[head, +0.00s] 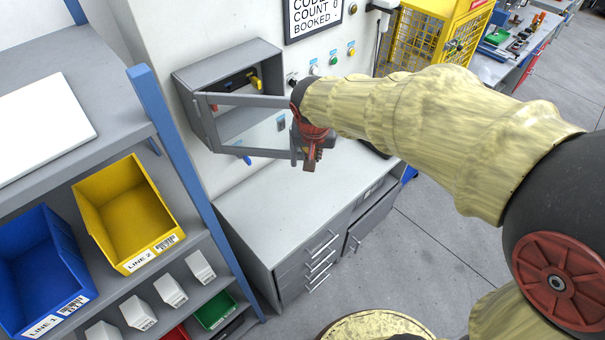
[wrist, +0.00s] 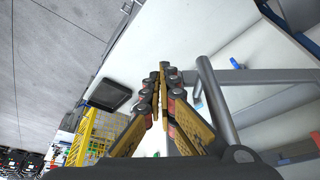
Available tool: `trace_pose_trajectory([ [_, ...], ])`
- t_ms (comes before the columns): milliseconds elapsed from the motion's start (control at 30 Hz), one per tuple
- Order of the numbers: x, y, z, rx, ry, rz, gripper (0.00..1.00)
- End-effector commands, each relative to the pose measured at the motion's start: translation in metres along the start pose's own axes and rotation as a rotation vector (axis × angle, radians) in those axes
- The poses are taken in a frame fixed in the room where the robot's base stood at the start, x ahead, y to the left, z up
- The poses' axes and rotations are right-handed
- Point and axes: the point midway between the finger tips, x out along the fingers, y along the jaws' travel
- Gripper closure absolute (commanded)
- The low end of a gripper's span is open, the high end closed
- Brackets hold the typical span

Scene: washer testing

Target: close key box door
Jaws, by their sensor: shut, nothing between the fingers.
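The key box (head: 182,92) is a grey open-fronted box on the white wall, with small coloured items inside. Its door (head: 250,100), a grey frame around a clear pane, stands open, swung out from the box's left side. My gripper (head: 312,163) is at the door's free edge and hides part of it. In the wrist view my gripper (wrist: 162,72) has its fingertips together with nothing between them. The grey door frame (wrist: 216,102) runs just right of the fingers there. I cannot tell whether they touch it.
A white-topped cabinet (head: 275,200) with drawers stands below the box. A shelf rack with a blue post (head: 172,140), a yellow bin (head: 122,215) and a blue bin (head: 40,262) is at left. Buttons (head: 314,70) and a display (head: 312,15) are on the wall. A yellow cage (head: 425,35) stands behind.

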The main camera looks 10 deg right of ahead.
Motion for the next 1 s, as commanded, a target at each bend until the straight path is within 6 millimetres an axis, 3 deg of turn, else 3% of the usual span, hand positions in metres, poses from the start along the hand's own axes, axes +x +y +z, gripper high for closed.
trace_pose_trajectory([
  [267, 0.026, 0.001, -0.068, -0.213, -0.002, -0.087, 1.00],
  [600, 0.059, -0.023, -0.144, -0.490, -0.002, -0.198, 1.00],
  [800, 0.073, -0.044, -0.180, -0.631, -0.001, -0.254, 1.00],
  [1000, 0.082, -0.062, -0.202, -0.729, -0.002, -0.292, 1.00],
])
